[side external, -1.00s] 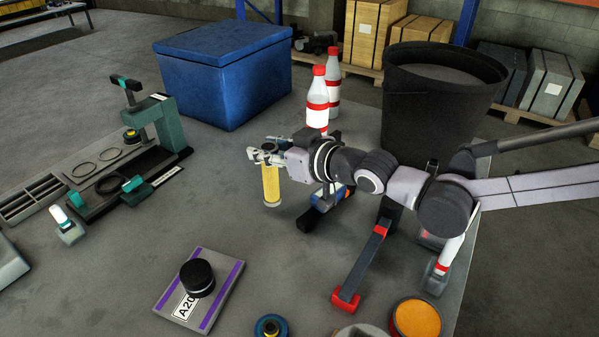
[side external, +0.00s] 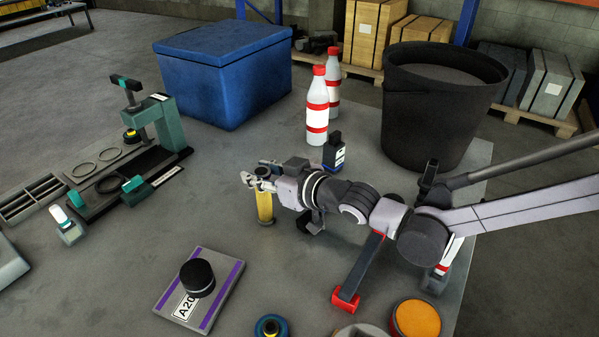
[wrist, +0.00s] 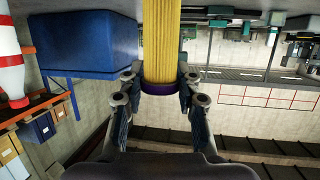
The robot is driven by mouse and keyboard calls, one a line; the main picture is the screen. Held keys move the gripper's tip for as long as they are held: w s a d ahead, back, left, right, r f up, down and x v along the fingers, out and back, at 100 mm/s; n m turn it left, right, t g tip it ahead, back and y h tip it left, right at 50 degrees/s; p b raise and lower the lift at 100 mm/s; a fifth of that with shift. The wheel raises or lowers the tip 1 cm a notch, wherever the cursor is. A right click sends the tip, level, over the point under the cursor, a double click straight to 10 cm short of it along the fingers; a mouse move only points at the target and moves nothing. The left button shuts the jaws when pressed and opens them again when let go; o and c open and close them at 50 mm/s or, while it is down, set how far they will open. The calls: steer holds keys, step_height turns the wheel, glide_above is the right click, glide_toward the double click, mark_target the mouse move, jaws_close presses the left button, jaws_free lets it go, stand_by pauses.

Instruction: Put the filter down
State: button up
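The yellow filter (side external: 264,208) is upright at my gripper, its lower end at or very close to the grey table; I cannot tell whether it touches. In the wrist view, which is upside down, the filter's pleated yellow body (wrist: 161,42) and purple end band stand between the two fingers. My gripper (side external: 262,182) reaches in from the right near the filter's upper end. Its fingertips (wrist: 160,88) close in on both sides of the filter, which hides part of the contact.
A label plate with purple stripes (side external: 228,284) bears a black cap (side external: 197,278) in front. A green press (side external: 160,125) stands left, a blue box (side external: 222,75) behind. Red-and-white bottles (side external: 317,108), a dark bottle (side external: 334,153) and a black bin (side external: 432,115) stand behind my arm.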

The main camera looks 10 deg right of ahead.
steer(key=o, duration=0.4)
steer(key=shift+s+d+r, duration=0.1)
steer(key=shift+s+r, duration=0.05)
steer(key=shift+r, duration=0.05)
steer(key=v, duration=1.1)
steer(key=shift+s+d+r, duration=0.1)
steer(key=shift+s+d, duration=0.1)
steer(key=shift+s, duration=0.1)
